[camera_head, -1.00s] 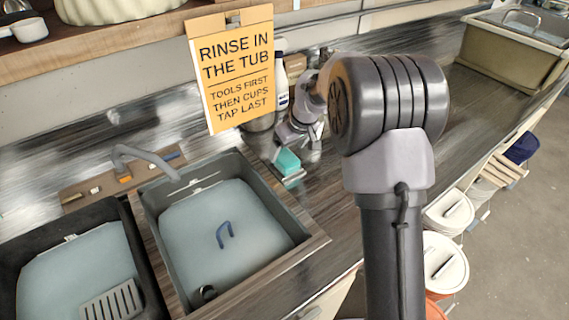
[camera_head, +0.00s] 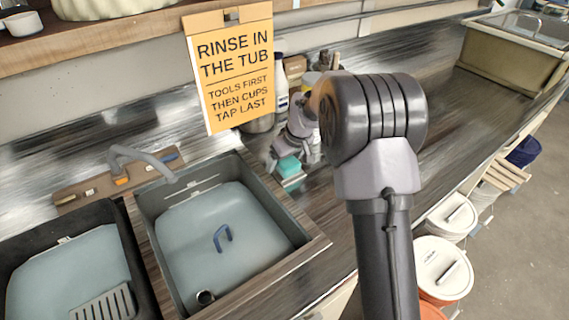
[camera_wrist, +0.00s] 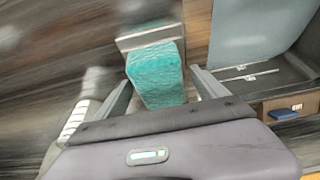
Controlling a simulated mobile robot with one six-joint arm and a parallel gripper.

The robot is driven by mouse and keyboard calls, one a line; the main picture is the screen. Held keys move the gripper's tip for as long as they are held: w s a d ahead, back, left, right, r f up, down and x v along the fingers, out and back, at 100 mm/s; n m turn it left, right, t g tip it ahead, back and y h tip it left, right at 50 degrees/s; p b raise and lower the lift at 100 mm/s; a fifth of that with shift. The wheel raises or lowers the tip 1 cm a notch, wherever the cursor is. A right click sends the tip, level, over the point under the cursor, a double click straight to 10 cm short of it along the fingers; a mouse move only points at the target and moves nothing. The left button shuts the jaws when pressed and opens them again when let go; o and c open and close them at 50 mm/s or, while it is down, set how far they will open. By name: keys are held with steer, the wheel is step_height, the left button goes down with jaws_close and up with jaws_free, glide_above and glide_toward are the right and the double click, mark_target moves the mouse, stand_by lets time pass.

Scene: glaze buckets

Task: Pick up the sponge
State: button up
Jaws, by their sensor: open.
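The teal sponge (camera_head: 289,166) sits on a small grey holder (camera_head: 293,183) on the counter, just right of the sink tub. In the wrist view the sponge (camera_wrist: 157,74) lies between the two fingers of my gripper (camera_wrist: 160,85), with the holder's pale plate (camera_wrist: 149,36) beyond it. The fingers are open, one on each side of the sponge. I cannot tell whether either finger touches it. In the head view my gripper (camera_head: 290,150) is over the sponge and hides part of it.
The grey tub (camera_head: 225,235) holds water and a blue hooked handle. A darker tub (camera_head: 70,265) with a slotted grey piece is at the left. An orange sign (camera_head: 232,65) hangs behind. Bottles and jars (camera_head: 282,85) stand behind my gripper. Lidded buckets (camera_head: 442,265) stand below the counter at right.

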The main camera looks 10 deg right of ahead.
steer(key=c, duration=0.9)
steer(key=o, duration=0.9)
steer(key=shift+c, duration=0.2)
steer(key=shift+o, duration=0.2)
steer(key=p+v, duration=0.5)
steer(key=v, duration=1.2)
steer(key=shift+s+r+p, duration=0.15)
steer(key=shift+r+p, duration=0.05)
steer(key=shift+p, duration=0.1)
steer(key=b, duration=0.1)
glide_toward(291, 160)
steer(key=w+f, duration=0.1)
steer(key=w+a+f, duration=0.1)
steer(key=f, duration=0.1)
steer(key=w+f, duration=0.1)
steer(key=shift+w+a+f, duration=0.15)
steer(key=shift+a+f, duration=0.1)
steer(key=shift+a, duration=0.05)
steer(key=x, duration=0.2)
steer(key=b+x, duration=0.1)
steer(key=a+b+x, duration=0.1)
steer(key=x, duration=0.1)
steer(key=shift+w+f, duration=0.1)
steer(key=shift+f, duration=0.15)
steer(key=shift+w+f, duration=0.15)
